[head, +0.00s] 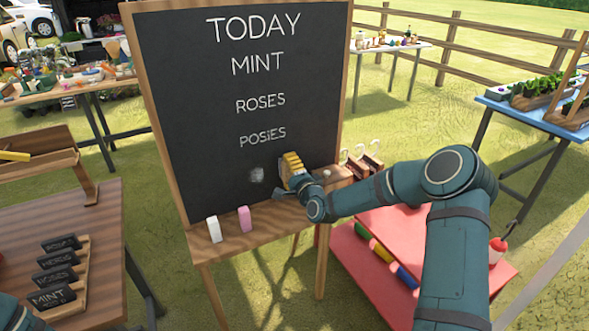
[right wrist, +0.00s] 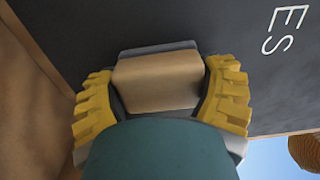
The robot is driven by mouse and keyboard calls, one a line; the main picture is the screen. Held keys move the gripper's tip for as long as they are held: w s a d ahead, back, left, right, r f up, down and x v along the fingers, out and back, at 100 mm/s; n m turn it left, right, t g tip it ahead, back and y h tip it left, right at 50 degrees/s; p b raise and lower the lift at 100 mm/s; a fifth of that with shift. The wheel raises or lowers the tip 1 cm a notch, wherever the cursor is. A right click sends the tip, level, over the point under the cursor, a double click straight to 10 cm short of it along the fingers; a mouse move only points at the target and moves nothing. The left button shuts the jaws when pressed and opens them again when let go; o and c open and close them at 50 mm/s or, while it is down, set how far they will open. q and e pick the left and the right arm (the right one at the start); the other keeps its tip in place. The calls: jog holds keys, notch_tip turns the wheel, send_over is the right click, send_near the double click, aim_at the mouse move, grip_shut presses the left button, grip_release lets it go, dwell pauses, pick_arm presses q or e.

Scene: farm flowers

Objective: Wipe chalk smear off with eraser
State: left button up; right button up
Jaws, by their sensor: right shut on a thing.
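The chalk smear (head: 257,175) is a small pale patch low on the blackboard (head: 190,100), under the word POSIES. My right gripper (head: 292,165) is just right of the smear, close to the board. In the right wrist view its yellow fingers (right wrist: 163,95) are shut on the eraser (right wrist: 158,80), a tan block with a dark grey pad facing the board. Whether the pad touches the board is hard to tell. Only a bit of my left arm shows in the bottom left corner of the head view; its gripper is out of sight.
A white chalk (head: 214,229) and a pink chalk (head: 245,219) stand on the wooden ledge (head: 225,245) below the board. A table with name signs (head: 58,275) is at left. A red stepped stand (head: 365,285) is under my right arm.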

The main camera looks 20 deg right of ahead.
aim_at(249, 176)
jog(key=shift+s+a, duration=0.15)
jog(key=shift+a, duration=5.8)
jog(key=shift+s, duration=0.1)
jog(key=shift+s+d, duration=0.15)
jog(key=shift+s, duration=2.75)
jog(key=s, duration=0.3)
